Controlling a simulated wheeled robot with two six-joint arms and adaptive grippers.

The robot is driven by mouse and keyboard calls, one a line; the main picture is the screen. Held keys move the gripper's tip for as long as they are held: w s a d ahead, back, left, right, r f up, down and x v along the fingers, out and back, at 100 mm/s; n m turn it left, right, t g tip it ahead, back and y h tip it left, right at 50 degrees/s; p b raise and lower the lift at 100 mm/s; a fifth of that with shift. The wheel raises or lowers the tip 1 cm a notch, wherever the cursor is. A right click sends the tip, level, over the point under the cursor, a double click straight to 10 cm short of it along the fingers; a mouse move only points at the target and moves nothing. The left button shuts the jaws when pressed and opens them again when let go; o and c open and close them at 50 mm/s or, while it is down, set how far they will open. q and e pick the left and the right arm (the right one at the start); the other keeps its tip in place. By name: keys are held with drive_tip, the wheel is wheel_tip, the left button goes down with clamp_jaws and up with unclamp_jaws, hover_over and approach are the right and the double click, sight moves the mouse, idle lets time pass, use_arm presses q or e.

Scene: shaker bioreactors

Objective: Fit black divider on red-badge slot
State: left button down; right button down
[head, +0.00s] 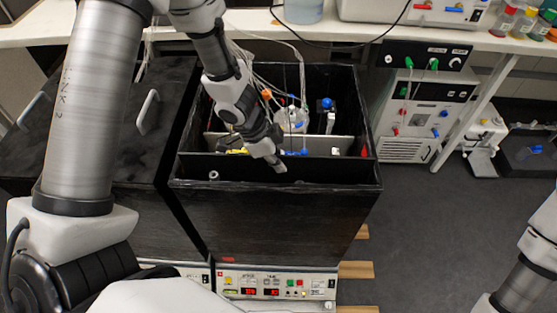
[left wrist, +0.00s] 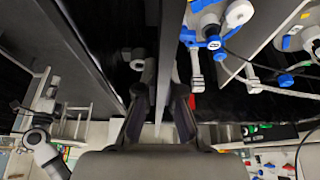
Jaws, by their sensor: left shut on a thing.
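The black divider (head: 325,171) is a thin dark panel, set crosswise in the front part of the open black shaker box (head: 270,215). My left gripper (head: 279,166) is shut on its upper edge. In the left wrist view, the divider (left wrist: 171,45) runs between the two fingers (left wrist: 160,112). A small red mark (head: 364,151) shows at the box's right inner wall, close to the divider's right end; a red patch (left wrist: 192,101) shows beside a finger in the wrist view. The divider's lower edge is hidden, so I cannot tell its seating. My right gripper is out of view.
Behind the divider stand a pale metal plate (head: 320,145) and a clear vessel (head: 291,119) with tubes and blue caps. A closed black box (head: 90,120) adjoins on the left. A control unit (head: 425,110) stands to the right. Floor is open at right.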

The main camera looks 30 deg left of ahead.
sight(278, 177)
use_arm(q)
drive_tip(key=shift+f, duration=0.2)
idle(0.4)
drive_tip(key=shift+f+b, duration=0.5)
drive_tip(key=shift+f, duration=0.1)
drive_tip(key=shift+f+b, duration=0.55)
drive_tip(key=shift+f, duration=0.2)
drive_tip(key=shift+f, duration=0.1)
drive_tip(key=shift+f+b, duration=0.5)
drive_tip(key=shift+f, duration=0.15)
idle(0.5)
drive_tip(key=shift+f+b, duration=0.5)
drive_tip(key=shift+f, duration=0.2)
drive_tip(key=shift+f, duration=0.15)
